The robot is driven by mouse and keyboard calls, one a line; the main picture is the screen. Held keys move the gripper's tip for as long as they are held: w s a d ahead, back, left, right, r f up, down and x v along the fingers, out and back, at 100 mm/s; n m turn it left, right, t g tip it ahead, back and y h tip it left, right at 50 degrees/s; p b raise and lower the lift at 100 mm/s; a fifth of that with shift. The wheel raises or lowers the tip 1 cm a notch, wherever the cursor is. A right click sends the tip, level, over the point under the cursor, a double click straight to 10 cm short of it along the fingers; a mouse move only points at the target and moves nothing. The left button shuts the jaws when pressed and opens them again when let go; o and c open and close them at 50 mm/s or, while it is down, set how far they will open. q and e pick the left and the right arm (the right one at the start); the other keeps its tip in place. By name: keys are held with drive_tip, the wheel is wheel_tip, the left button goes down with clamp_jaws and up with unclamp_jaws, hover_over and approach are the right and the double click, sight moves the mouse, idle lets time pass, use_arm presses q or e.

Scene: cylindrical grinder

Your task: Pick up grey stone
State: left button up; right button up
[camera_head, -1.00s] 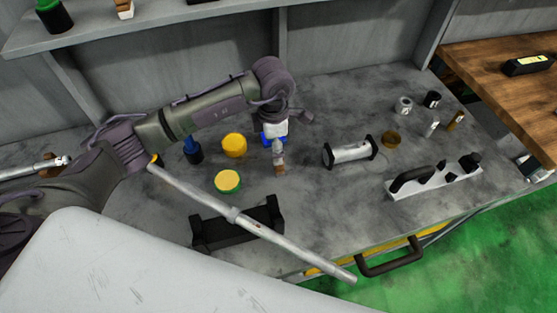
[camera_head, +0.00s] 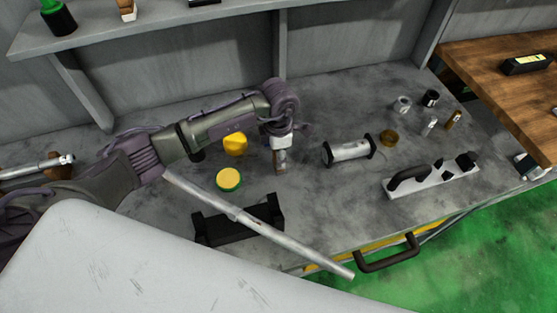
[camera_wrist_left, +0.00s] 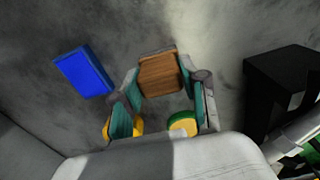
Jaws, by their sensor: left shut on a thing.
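My left gripper (camera_head: 280,167) points down at the middle of the bench. In the left wrist view, my left gripper (camera_wrist_left: 160,100) has its two teal-padded fingers on either side of a small brown block (camera_wrist_left: 160,73) and is shut on it. The block shows as a brown bit (camera_head: 281,170) at the fingertips in the head view. Only its brown face shows clearly, so I cannot tell whether it is the grey stone. Whether it touches the bench is unclear. My right gripper is not in view.
A blue block (camera_wrist_left: 83,72) lies beside the gripper. A yellow cylinder (camera_head: 235,144), a yellow-green disc (camera_head: 228,179) and a black holder (camera_head: 238,222) are near. A long metal rod (camera_head: 258,225) crosses the front. A metal cylinder with black ends (camera_head: 348,150) stands right.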

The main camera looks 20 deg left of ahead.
use_arm(q)
drive_tip(key=shift+c, duration=0.9)
drive_tip(key=shift+r, duration=0.1)
drive_tip(key=shift+w+r+b, duration=0.1)
drive_tip(key=shift+r+b, duration=0.2)
drive_tip(key=shift+r, duration=0.15)
wheel_tip(320, 180, up, 2)
drive_tip(key=shift+r+b, duration=0.25)
drive_tip(key=shift+b, duration=0.25)
drive_tip(key=s+d+r+b, duration=0.3)
drive_tip(key=s+d+r, duration=0.4)
drive_tip(key=d, duration=0.2)
drive_tip(key=shift+s+r, duration=0.25)
